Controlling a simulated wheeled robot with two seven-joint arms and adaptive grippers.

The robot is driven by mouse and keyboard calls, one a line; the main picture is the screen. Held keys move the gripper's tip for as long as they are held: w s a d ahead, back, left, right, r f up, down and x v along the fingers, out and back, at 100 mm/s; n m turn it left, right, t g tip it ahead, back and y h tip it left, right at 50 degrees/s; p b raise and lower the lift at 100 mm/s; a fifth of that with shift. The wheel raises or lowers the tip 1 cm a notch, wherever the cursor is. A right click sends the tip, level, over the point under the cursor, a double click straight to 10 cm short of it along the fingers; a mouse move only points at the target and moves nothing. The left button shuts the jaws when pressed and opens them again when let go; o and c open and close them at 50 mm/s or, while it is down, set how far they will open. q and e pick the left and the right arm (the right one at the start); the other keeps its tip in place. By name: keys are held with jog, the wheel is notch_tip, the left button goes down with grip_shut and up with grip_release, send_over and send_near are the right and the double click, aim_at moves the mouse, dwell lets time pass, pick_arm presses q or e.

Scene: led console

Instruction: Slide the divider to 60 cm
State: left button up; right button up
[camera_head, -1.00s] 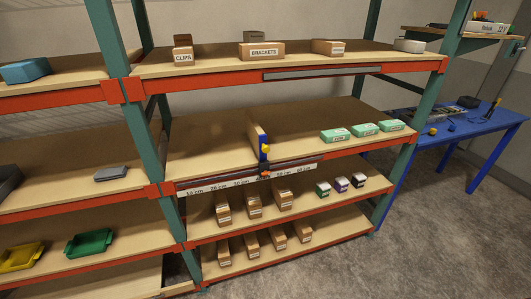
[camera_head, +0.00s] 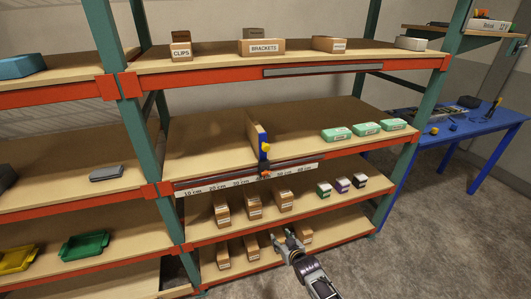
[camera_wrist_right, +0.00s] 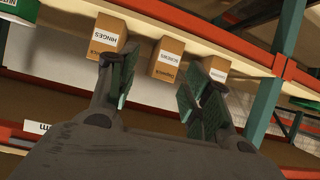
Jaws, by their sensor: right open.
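My left gripper is not in view.
Green boxes (camera_head: 365,129) stand on the middle shelf to the right of the divider. The shelf between divider and green boxes is bare. A blue table (camera_head: 455,132) stands at the right.

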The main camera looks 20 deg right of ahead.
jog(key=w+r+m+t, duration=0.1)
jog(key=w+r+t, duration=0.25)
jog(key=r, duration=1.45)
jog(key=m+t, duration=0.2)
jog(key=m, duration=0.2)
send_near(266, 149)
jog(key=s, duration=0.3)
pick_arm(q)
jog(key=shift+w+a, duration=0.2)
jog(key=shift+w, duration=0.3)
pick_arm(e)
jog(key=shift+d+f+m+y, duration=0.15)
jog(key=shift+d+m+y, duration=0.15)
jog(key=shift+d+y, duration=0.15)
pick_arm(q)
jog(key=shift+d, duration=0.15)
pick_arm(e)
jog(key=shift+w, duration=0.2)
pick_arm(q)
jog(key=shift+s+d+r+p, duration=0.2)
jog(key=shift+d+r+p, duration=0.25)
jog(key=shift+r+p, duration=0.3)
pick_arm(e)
jog(key=shift+w+a, duration=0.2)
jog(key=shift+w, duration=2.05)
jog(key=shift+w+a, duration=0.2)
jog(key=shift+w, duration=2)
jog(key=shift+w+a, duration=0.2)
jog(key=shift+w, duration=2.05)
